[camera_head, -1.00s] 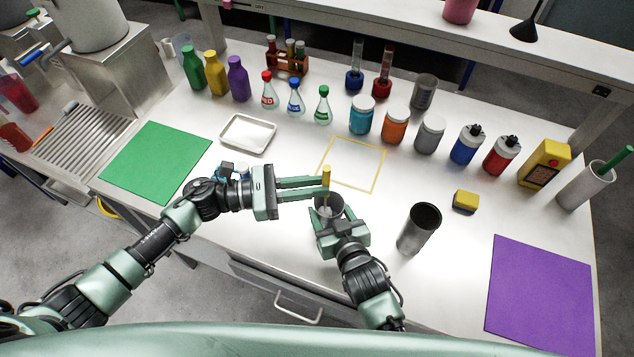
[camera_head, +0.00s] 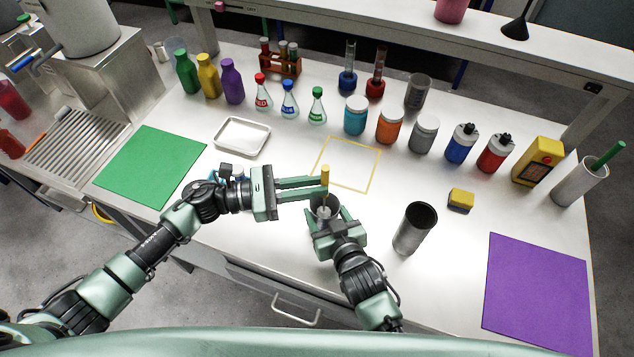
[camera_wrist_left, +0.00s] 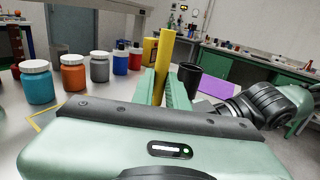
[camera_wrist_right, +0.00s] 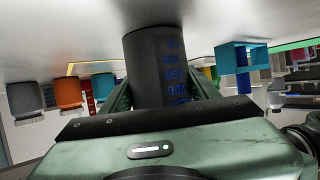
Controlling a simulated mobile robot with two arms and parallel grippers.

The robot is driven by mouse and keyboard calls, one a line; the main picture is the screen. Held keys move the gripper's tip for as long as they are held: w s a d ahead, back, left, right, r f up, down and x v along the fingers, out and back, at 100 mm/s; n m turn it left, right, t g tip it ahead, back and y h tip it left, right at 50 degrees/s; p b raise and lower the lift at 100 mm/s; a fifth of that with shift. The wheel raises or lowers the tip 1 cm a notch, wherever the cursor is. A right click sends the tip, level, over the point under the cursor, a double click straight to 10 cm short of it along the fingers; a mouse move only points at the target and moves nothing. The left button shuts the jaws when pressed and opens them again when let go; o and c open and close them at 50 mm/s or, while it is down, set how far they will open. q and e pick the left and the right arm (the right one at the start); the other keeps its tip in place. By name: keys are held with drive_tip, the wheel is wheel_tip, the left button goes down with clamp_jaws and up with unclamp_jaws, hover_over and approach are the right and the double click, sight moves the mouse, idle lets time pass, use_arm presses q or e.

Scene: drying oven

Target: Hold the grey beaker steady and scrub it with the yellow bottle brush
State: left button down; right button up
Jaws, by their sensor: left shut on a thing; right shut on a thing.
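My left gripper (camera_head: 325,188) is shut on the yellow handle of the bottle brush (camera_head: 325,173), which stands upright. The handle also shows between the fingers in the left wrist view (camera_wrist_left: 164,58). The brush's pale lower end reaches into the mouth of the grey beaker (camera_head: 332,201). My right gripper (camera_head: 326,214) is shut around the beaker from the near side, just below the left gripper's fingers. In the right wrist view the dark grey beaker (camera_wrist_right: 150,62) shows blue graduation marks. The bristles inside the beaker are mostly hidden.
A dark open cup (camera_head: 415,228) stands right of my right gripper. A yellow sponge (camera_head: 461,199), a purple mat (camera_head: 537,292), a green mat (camera_head: 150,165) and a white tray (camera_head: 242,136) lie around. Jars and bottles line the back. The yellow-outlined square (camera_head: 347,165) is empty.

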use_arm(q)
drive_tip(key=shift+s+a, duration=0.1)
drive_tip(key=shift+s, duration=0.4)
idle(0.6)
drive_tip(key=shift+w, duration=0.1)
idle(1.1)
